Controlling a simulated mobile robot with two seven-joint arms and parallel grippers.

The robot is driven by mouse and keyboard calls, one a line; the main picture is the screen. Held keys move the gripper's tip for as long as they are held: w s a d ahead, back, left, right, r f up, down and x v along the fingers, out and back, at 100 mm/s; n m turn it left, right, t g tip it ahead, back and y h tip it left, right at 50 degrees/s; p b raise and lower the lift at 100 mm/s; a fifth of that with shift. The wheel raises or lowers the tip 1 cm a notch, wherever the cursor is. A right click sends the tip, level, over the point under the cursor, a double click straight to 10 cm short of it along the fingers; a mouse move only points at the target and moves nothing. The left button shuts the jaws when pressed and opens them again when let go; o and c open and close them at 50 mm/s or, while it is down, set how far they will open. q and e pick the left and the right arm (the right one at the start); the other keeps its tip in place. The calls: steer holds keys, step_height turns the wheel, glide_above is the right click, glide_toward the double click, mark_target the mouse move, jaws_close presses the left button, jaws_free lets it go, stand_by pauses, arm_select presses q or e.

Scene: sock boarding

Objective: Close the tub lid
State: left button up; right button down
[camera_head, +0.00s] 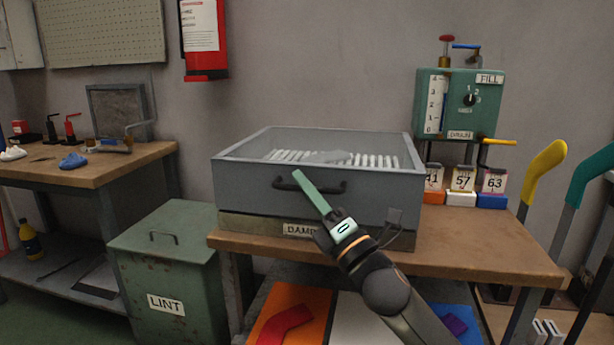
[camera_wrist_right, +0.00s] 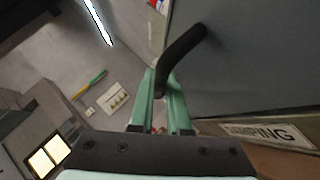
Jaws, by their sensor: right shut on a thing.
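The damping tub has a low olive base (camera_head: 262,226) with a partly covered "DAMPING" label, on the wooden bench. Over it is a grey box-shaped lid (camera_head: 237,186) with a see-through top; pale ribs show inside. The lid looks level and low on the base; I cannot tell if it touches all round. A black bar handle (camera_head: 334,187) is on its front. My right gripper (camera_head: 300,180) reaches up to this handle, with green fingers shut on it. In the right wrist view the handle (camera_wrist_right: 184,56) runs between the fingertips (camera_wrist_right: 168,95). My left gripper is not in view.
A green lint bin (camera_head: 165,255) stands left of the bench. A green fill-and-drain box (camera_head: 470,100) and number cards (camera_head: 463,180) are at the back right. The bench's right part (camera_head: 490,245) is clear. Yellow and teal foot forms (camera_head: 543,170) stand at far right.

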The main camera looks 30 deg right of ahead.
steer(key=shift+s+a+f, duration=0.15)
steer(key=shift+a+f, duration=0.1)
steer(key=shift+f, duration=0.35)
steer(key=shift+f, duration=0.1)
steer(key=c, duration=1.2)
jaws_free()
steer(key=shift+d, duration=0.1)
steer(key=shift+s, duration=0.1)
steer(key=v, duration=1.2)
steer(key=shift+s, duration=0.1)
